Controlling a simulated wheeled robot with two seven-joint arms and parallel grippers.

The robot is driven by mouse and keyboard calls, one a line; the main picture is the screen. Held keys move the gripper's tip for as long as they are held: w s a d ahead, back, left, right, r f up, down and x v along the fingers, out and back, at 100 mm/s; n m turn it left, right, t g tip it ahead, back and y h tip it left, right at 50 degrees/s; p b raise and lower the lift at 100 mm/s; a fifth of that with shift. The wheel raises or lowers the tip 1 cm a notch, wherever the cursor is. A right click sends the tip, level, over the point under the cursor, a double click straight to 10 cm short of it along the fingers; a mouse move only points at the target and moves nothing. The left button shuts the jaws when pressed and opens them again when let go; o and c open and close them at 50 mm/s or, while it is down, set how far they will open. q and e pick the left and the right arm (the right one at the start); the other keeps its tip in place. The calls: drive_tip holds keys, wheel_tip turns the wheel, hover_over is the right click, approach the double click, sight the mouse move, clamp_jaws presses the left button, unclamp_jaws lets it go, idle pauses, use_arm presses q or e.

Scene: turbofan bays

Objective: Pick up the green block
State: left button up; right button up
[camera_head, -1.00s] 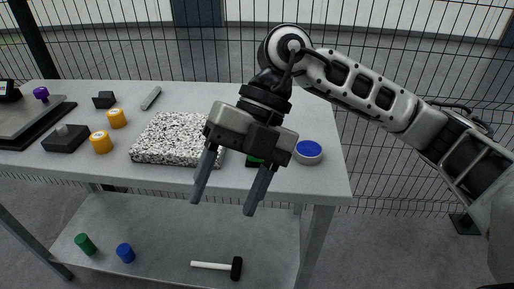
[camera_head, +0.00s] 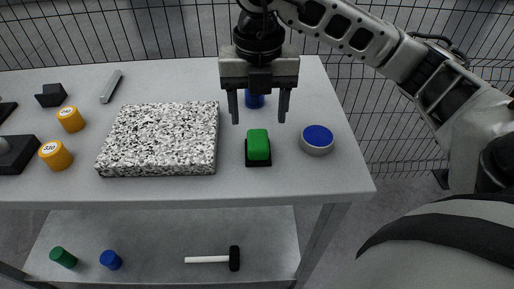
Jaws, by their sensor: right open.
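The green block (camera_head: 258,145) sits on a small black base (camera_head: 258,163) on the grey table, between the speckled slab and a round tin. My right gripper (camera_head: 259,118) is open and empty, its two fingers pointing down. In the picture it is just above and behind the green block, apart from it. A blue cylinder (camera_head: 255,101) shows between its fingers, and I cannot tell that they touch it. My left gripper is not in view.
The speckled slab (camera_head: 160,138) lies left of the block. The blue-topped tin (camera_head: 317,140) stands to the right. Orange cylinders (camera_head: 56,155) and dark blocks are at the left. The lower shelf (camera_head: 165,232) holds a hammer (camera_head: 212,259) and green and blue cylinders.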

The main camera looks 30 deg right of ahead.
sight(258, 138)
drive_tip(key=shift+s+a+f, duration=0.1)
drive_tip(key=shift+a+f, duration=0.05)
drive_tip(key=shift+f, duration=3.35)
drive_tip(key=c, duration=1.1)
